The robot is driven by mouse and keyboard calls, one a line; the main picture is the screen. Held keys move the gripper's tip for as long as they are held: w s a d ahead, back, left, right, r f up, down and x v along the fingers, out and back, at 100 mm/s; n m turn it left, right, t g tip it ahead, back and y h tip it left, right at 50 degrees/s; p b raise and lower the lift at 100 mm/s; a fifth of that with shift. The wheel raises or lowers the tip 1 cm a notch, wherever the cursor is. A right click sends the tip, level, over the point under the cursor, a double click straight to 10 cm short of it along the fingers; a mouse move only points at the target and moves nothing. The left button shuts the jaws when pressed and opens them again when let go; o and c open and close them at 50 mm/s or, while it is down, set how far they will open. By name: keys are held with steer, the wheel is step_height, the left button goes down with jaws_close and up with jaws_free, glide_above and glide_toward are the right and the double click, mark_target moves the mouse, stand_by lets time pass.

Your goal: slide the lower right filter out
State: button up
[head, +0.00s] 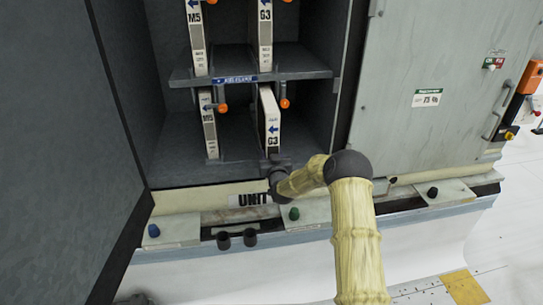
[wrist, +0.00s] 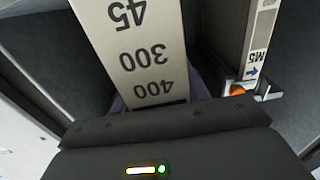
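The lower right filter (head: 271,125) is a pale panel marked G3 with a blue arrow, in the lower bay of the open cabinet. It looks skewed compared with the G3 filter above it. In the wrist view its pale edge (wrist: 140,45), printed 45, 300 and 400, runs right up to my gripper's dark body. My gripper (head: 278,172) is low at the front of this filter, by its bottom end. Its fingers are hidden behind its body in the wrist view and too small in the head view, so I cannot tell whether they grip the filter.
The lower M5 filter (head: 208,125) stands to the left, with an orange knob (head: 222,108) beside it. Another orange knob (head: 285,103) is by the lower right filter. A shelf (head: 300,65) lies above. The open door (head: 65,150) bounds the left; a closed panel (head: 425,110) the right.

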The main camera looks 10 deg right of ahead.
steer(key=shift+d, duration=0.1)
jaws_close()
steer(key=shift+s, duration=0.1)
steer(key=s+b, duration=0.6)
steer(key=s, duration=2)
steer(key=shift+d+r, duration=0.3)
steer(key=shift+s, duration=0.1)
